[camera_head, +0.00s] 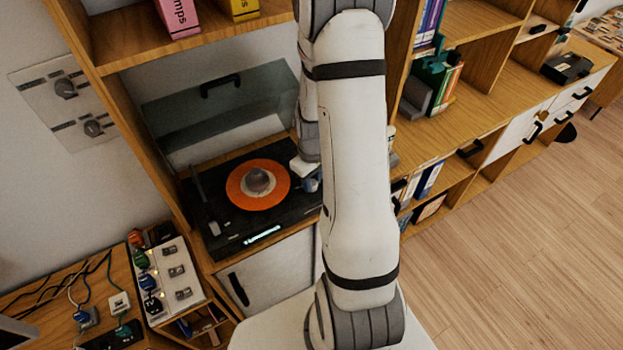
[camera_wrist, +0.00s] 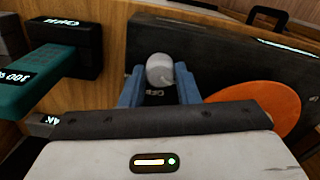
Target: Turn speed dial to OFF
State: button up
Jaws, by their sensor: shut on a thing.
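The turntable (camera_head: 215,215) sits in a shelf bay, a black deck with an orange record (camera_head: 242,196) and its lid raised. In the wrist view the speed dial (camera_wrist: 160,66) is a round grey knob on the dark deck. My gripper (camera_wrist: 159,92) has its two blue fingers on either side of the dial and is shut on it. Small pale lettering shows on the deck between the fingers, partly hidden and too small to read surely. The dial's exact pointing direction is hard to tell. In the head view my arm hides the dial.
The raised lid (camera_head: 215,105) stands behind the record. Shelf boards and side panels enclose the bay. A green block and black boxes (camera_wrist: 75,50) lie left in the wrist view. A power strip (camera_head: 170,280) with plugs is at lower left. Open floor (camera_head: 520,240) lies right.

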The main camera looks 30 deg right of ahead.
jog(key=shift+c, duration=0.7)
jog(key=m+b, duration=0.3)
jog(key=m, duration=0.1)
jog(key=shift+f+m, duration=0.15)
jog(key=shift+m, duration=0.25)
jog(key=m+b, duration=0.2)
jog(key=m, duration=0.1)
jog(key=shift+m, duration=0.3)
jog(key=shift+m+b, duration=0.6)
jog(key=shift+m, duration=1)
jog(key=o, duration=1)
jog(key=shift+c, duration=0.2)
